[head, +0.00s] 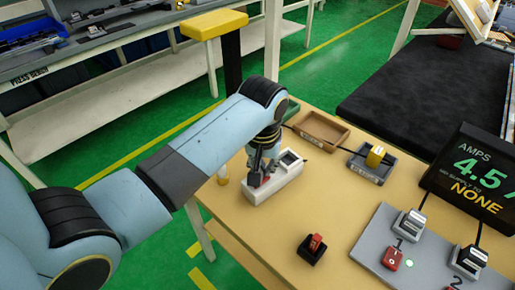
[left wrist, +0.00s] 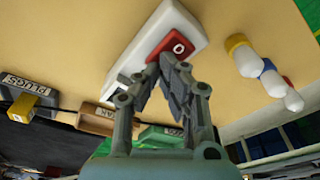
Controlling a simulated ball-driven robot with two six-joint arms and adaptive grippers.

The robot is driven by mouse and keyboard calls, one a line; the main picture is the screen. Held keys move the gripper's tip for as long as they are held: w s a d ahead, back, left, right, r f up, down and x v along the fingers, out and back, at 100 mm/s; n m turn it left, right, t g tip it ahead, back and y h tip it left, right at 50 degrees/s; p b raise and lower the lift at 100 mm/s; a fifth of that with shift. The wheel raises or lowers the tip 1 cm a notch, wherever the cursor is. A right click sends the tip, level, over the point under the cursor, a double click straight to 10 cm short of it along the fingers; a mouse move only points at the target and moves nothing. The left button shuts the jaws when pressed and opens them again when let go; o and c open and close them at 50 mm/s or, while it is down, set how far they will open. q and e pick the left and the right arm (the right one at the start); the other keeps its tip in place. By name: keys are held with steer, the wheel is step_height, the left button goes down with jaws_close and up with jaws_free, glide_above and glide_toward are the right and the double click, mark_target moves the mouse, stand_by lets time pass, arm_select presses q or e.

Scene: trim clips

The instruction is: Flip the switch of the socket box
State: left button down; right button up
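The socket box is a white block (head: 290,181) on the tan table, partly covered by my left arm in the head view. In the left wrist view the white box (left wrist: 150,32) carries a red rocker switch (left wrist: 172,44) marked 0. My left gripper (head: 262,180) points down over the box. In the left wrist view its fingertips (left wrist: 166,62) are together at the lower edge of the red switch, with nothing between them. I cannot tell whether they touch it. My right gripper is not in view.
A grey panel (head: 375,232) with plugs and a red switch (head: 393,258) is at right, below a display (head: 470,185). A black block with a red top (head: 316,241) stands nearer. A wooden tray (head: 335,139) and a plug tray (head: 385,172) lie behind.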

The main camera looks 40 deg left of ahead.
arm_select(q)
steer(key=shift+s+f, duration=0.1)
step_height(320, 180, up, 3)
steer(key=p, duration=0.2)
steer(key=shift+f+p, duration=0.1)
steer(key=shift+p, duration=0.25)
steer(key=shift+r, duration=2.1)
